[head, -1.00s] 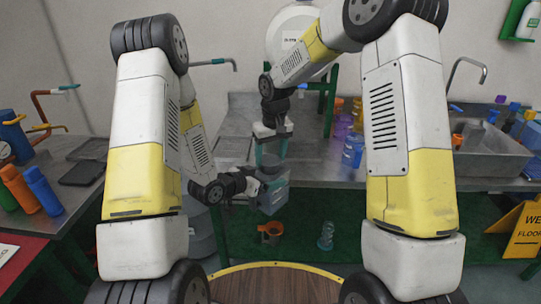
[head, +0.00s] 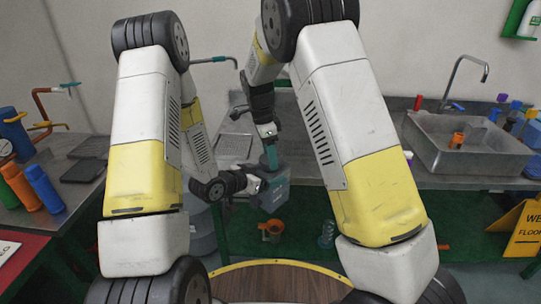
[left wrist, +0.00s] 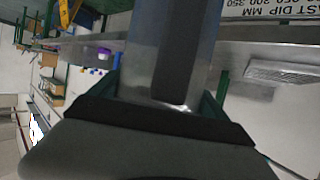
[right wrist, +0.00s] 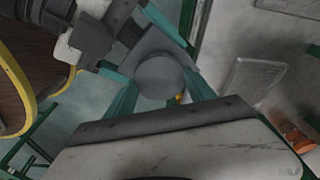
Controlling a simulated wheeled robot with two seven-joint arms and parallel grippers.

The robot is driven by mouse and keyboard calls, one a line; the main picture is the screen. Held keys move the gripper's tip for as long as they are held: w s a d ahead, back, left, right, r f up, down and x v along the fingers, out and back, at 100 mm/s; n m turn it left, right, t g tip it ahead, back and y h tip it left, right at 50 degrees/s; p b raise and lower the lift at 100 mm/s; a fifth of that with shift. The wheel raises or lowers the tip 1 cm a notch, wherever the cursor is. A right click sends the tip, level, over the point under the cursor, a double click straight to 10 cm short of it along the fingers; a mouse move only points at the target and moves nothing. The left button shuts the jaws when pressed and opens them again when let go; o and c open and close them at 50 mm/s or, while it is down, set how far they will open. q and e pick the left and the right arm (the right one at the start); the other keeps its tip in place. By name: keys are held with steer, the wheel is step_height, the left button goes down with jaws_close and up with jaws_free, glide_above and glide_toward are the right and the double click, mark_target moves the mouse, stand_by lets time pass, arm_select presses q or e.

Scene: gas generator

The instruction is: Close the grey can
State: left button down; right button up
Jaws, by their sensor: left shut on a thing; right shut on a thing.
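The grey can (head: 274,196) is a boxy container held up in front of the counter. My left gripper (head: 256,188) is shut on it from the left side; its grey body fills the middle of the left wrist view (left wrist: 172,50). My right gripper (head: 270,158) points down from above at the can's top. In the right wrist view its teal fingers are shut on a round grey cap (right wrist: 160,76), with the can's body (right wrist: 158,42) right behind it. The cap appears to be at the can's opening; the thread and any gap are hidden.
A steel counter (head: 330,165) with a sink (head: 465,145) runs along the back. An orange cup (head: 272,230) and a clear bottle (head: 327,235) are lower down behind the can. Several bottles (head: 42,188) stand at the left.

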steer(key=m, duration=0.6)
steer(key=shift+w+g, duration=0.15)
steer(key=shift+g, duration=0.25)
steer(key=m, duration=0.5)
steer(key=shift+m+g, duration=0.3)
steer(key=shift+g, duration=0.1)
steer(key=m+y, duration=0.1)
steer(key=m, duration=0.4)
steer(key=shift+w+d+m+g, duration=0.1)
steer(key=shift+m+g, duration=0.2)
steer(key=shift+m, duration=0.1)
steer(key=m, duration=0.3)
steer(key=shift+d+f+y, duration=0.1)
steer(key=shift+f+y, duration=0.15)
steer(key=shift+y, duration=0.05)
steer(key=shift+r+m, duration=0.25)
steer(key=shift+m, duration=0.55)
steer(key=o, duration=1.5)
steer(key=shift+c, duration=0.2)
